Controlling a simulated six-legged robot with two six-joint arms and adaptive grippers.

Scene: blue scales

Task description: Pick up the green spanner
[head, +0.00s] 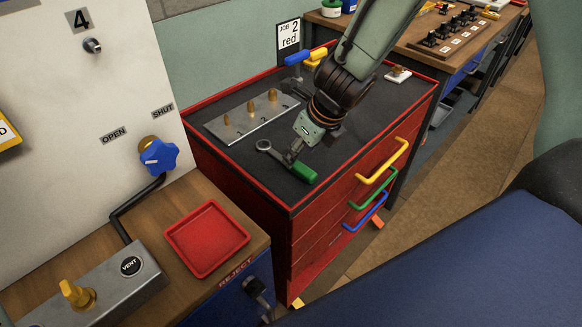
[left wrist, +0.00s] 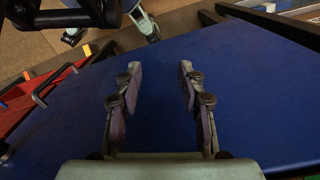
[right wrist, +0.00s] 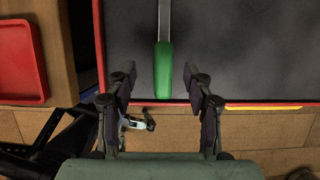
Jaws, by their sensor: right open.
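The green spanner (head: 304,172) lies on the dark top of the red tool cabinet, near its front edge. Its grey ring end (head: 263,145) points to the back left. My right gripper (head: 294,153) is over the spanner, partly covering its middle. In the right wrist view the green handle (right wrist: 163,70) lies between the lines of the two spread fingers (right wrist: 160,84), with nothing gripped. Whether the fingers touch it I cannot tell. My left gripper (left wrist: 160,75) is open and empty above a plain blue surface; it does not show in the head view.
On the cabinet (head: 290,212) are a metal plate with brass pegs (head: 248,119), yellow and blue handles (head: 305,57) and a small white block (head: 398,74). A red tray (head: 207,238) and a valve block (head: 97,291) stand on the wooden bench to the left.

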